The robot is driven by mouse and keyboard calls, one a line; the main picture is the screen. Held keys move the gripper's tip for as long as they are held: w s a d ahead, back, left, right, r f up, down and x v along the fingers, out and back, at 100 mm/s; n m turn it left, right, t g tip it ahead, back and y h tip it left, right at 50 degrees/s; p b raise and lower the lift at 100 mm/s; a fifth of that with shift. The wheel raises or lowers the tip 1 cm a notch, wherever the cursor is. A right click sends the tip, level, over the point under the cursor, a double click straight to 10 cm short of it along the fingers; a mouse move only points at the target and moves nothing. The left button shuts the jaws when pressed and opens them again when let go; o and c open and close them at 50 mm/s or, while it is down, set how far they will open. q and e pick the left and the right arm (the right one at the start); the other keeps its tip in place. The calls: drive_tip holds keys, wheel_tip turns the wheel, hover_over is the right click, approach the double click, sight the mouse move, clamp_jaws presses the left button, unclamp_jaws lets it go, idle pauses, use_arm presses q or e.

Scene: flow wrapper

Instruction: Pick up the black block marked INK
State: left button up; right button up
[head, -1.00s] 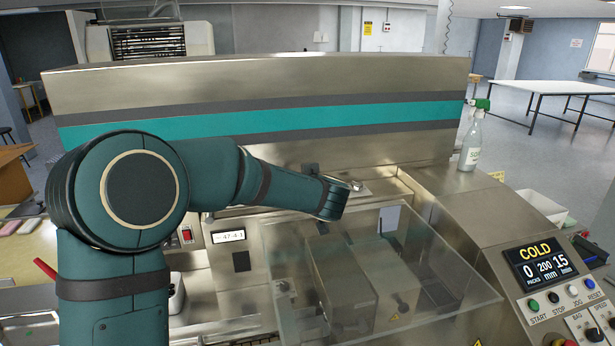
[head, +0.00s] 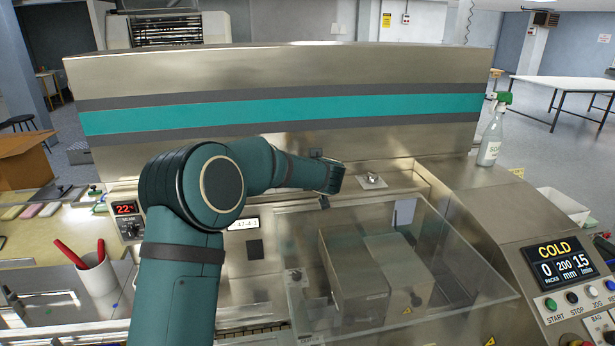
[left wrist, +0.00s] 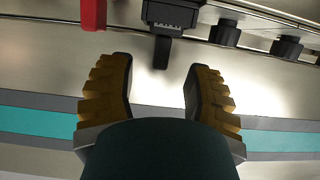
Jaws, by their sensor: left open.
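A black block (left wrist: 172,14) with small pale marks shows at the top of the left wrist view, with a dark tongue (left wrist: 161,52) below it. I cannot read INK on it, so I cannot confirm it is the block named. My left gripper (left wrist: 158,88) is open and empty, its two yellow-brown ribbed fingers apart, with the tongue appearing between and beyond them. In the head view my left gripper (head: 324,201) is over the machine's steel deck, its fingers mostly hidden by my arm. A small black item (head: 316,153) shows just behind the wrist. My right gripper is not in view.
A clear guard (head: 470,290) covers the machine's front. A tall steel panel (head: 280,75) with a teal stripe stands behind. A spray bottle (head: 490,138) is at the right. A cup (head: 97,275) with red pens is at the left. A red part (left wrist: 94,12) is near the block.

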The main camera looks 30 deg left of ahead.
use_arm(q)
drive_tip(key=x, duration=0.2)
drive_tip(key=shift+w+a+f, duration=0.1)
drive_tip(key=shift+w+a, duration=0.05)
drive_tip(key=shift+w, duration=0.1)
clamp_jaws()
